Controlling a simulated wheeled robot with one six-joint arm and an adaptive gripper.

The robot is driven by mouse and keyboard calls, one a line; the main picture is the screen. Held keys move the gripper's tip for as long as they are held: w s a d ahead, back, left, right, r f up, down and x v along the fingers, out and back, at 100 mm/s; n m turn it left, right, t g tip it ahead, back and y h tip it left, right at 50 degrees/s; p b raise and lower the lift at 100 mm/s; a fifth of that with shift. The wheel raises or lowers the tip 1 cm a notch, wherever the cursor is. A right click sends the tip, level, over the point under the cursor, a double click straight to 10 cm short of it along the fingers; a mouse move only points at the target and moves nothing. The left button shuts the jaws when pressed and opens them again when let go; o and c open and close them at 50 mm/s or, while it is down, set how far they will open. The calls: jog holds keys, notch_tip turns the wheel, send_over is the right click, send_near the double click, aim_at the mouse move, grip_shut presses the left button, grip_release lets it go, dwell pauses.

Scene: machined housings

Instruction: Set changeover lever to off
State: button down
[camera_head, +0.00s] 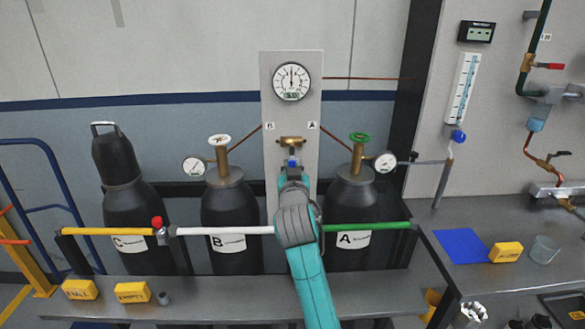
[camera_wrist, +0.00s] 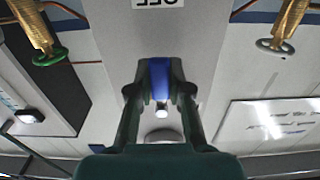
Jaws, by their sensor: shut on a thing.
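The changeover lever (camera_head: 292,162) has a blue handle and shows just below a brass valve (camera_head: 291,141) on a tall pale panel, midway between the marks B and A. My gripper (camera_wrist: 160,92) is shut on the blue lever (camera_wrist: 160,75), with one finger on each side of it. In the wrist view an upside-down OFF label (camera_wrist: 159,3) is at the top edge, in line with the lever. My arm and gripper hide the panel below the lever in the head view.
A round gauge (camera_head: 291,81) is above the valve. Cylinders C (camera_head: 130,220), B (camera_head: 229,205) and A (camera_head: 352,200) stand behind coloured bars. A bench with a blue sheet (camera_head: 461,246) and a yellow block (camera_head: 506,252) is at right.

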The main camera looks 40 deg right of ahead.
jog(key=c, duration=1.1)
grip_release()
jog(key=shift+o, duration=0.2)
jog(key=v, duration=1.2)
jog(key=shift+f, duration=0.1)
